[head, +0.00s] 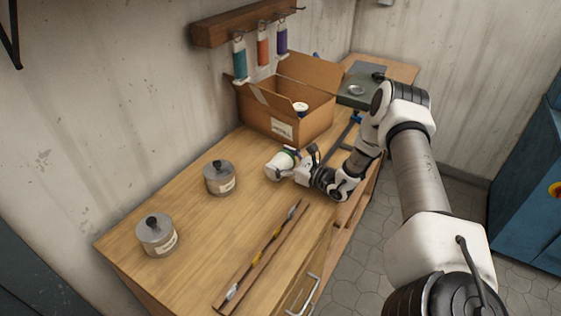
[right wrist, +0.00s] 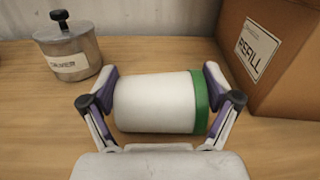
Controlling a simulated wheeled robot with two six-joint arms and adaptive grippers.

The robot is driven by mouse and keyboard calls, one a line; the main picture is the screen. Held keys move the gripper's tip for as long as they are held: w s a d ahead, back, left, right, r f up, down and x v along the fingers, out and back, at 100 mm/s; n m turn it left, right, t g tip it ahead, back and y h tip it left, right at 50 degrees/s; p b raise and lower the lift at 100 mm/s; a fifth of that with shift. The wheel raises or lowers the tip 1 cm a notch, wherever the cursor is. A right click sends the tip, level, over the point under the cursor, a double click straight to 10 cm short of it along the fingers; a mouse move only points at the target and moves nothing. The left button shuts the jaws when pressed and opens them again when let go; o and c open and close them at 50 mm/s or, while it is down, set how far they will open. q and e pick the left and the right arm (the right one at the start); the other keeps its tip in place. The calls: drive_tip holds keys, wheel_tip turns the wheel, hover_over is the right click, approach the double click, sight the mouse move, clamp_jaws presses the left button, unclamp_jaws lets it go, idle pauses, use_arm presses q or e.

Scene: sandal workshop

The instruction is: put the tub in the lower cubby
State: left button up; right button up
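The tub (head: 279,166) is white with a green lid and lies on its side at the tabletop, in front of the cardboard box. My right gripper (head: 291,161) reaches in from the right and has its fingers at the two ends of the tub. In the right wrist view the tub (right wrist: 155,103) fills the space between the purple-padded fingers (right wrist: 160,88), one at its base and one at its green lid. The pads appear to touch both ends. I cannot make out the lower cubby. My left gripper is not in view.
An open cardboard box (head: 285,112) with a label stands behind the tub. Two lidded metal pots (head: 219,179) (head: 157,237) stand to the left. A long wooden rail (head: 262,258) lies near the front edge. A rack with bottles (head: 243,24) hangs above.

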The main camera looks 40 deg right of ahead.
sight(279, 158)
drive_tip(key=shift+w, duration=0.1)
drive_tip(key=shift+c, duration=0.6)
wheel_tip(279, 158, up, 10)
drive_tip(key=shift+r+p, duration=0.1)
drive_tip(key=shift+p, duration=0.2)
